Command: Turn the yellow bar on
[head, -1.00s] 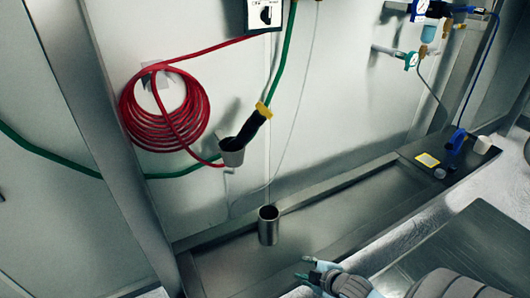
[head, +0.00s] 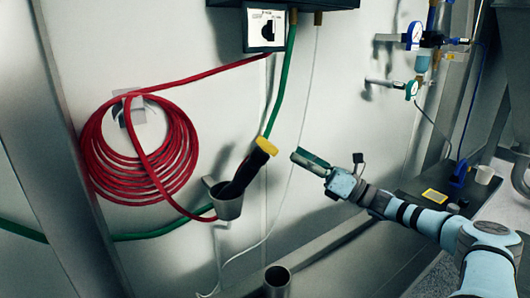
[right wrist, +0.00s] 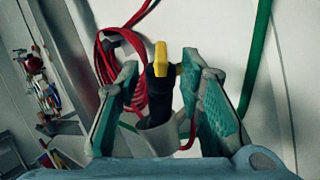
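The yellow bar (head: 266,146) sits on the upper end of a black handle (head: 244,174). The handle stands tilted in a grey cup-shaped holder (head: 228,208) on the wall. My right gripper (head: 305,160) is to the right of the yellow bar, apart from it in the head view. In the right wrist view the yellow bar (right wrist: 161,60) and black handle (right wrist: 159,92) show between the two open teal-lined fingers, beyond them. Nothing is held. My left gripper is not in view.
A coiled red hose (head: 140,160) hangs left of the holder. A green hose (head: 283,85) and a thin white line run down the wall nearby. A metal cup (head: 277,280) stands below. Gauges and valves (head: 418,38) are at the upper right.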

